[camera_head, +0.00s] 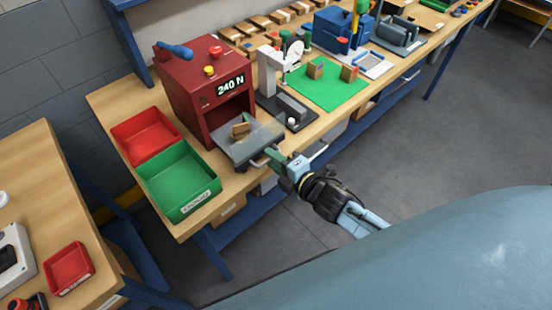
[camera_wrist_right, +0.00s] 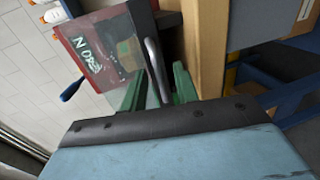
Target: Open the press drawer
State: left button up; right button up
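The press (camera_head: 205,88) is a red box with a "240 N" display on the wooden bench. Its drawer (camera_head: 238,150), a grey tray with a clear cover, sticks out from the press front and carries small wooden blocks (camera_head: 240,130). The metal drawer handle (camera_head: 258,163) is at its front edge. My right gripper (camera_head: 275,160) is at this handle. In the right wrist view the handle (camera_wrist_right: 155,70) lies between the green fingers of my right gripper (camera_wrist_right: 158,88), with gaps visible beside it, so the fingers look open around it. My left gripper is not in view.
A red bin (camera_head: 145,135) and a green bin (camera_head: 180,180) stand left of the drawer. A gauge stand (camera_head: 272,75) and a green mat (camera_head: 328,85) are to its right. The floor in front of the bench is clear.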

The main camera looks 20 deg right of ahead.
jog(key=shift+s, duration=0.1)
jog(key=v, duration=1.3)
jog(key=shift+d, duration=0.1)
jog(key=s+d+f+m+g+h+b, duration=0.1)
jog(key=s+d+f+m+g, duration=0.2)
jog(key=f, duration=0.7)
jog(key=s+d+f+m+g+h+b, duration=0.1)
jog(key=s+f+m+h, duration=0.2)
jog(key=f, duration=0.7)
jog(key=s+d+f+m+g+b, duration=0.1)
jog(key=s+f+m+g+b, duration=0.3)
jog(key=f, duration=0.6)
jog(key=s+a+f+m+g, duration=0.2)
jog(key=s+f+m+g, duration=0.3)
jog(key=s+f+m, duration=0.4)
jog(key=s+f, duration=0.7)
jog(key=s, duration=0.2)
jog(key=shift+a+f+g+h, duration=0.15)
jog(key=shift+a+g+h, duration=0.1)
jog(key=shift+g+h, duration=0.15)
